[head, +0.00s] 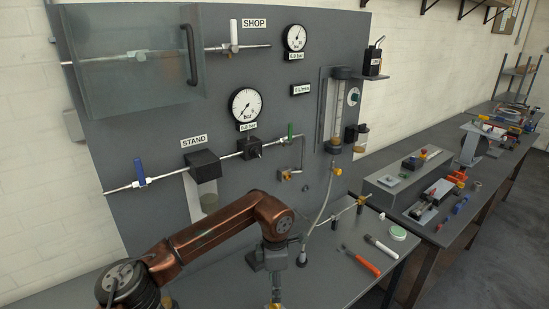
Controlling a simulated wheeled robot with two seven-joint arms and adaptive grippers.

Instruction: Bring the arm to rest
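My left arm (210,238) is copper-coloured and comes in from the lower left. It bends down at its wrist in front of the panel. My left gripper (275,284) points down at the bottom edge, over the grey bench. Its fingertips are too small and cut off to tell whether they are open or shut. A brass-coloured part (275,305) shows right below it, and I cannot tell if they touch. My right gripper is not in view.
A grey panel (150,110) carries pressure gauges (245,105), pipes, blue, white and green valve handles and a clear cover (130,60). A hose (323,205) hangs to the bench right of my wrist. Red-handled pliers (362,262) and a marker (380,246) lie further right.

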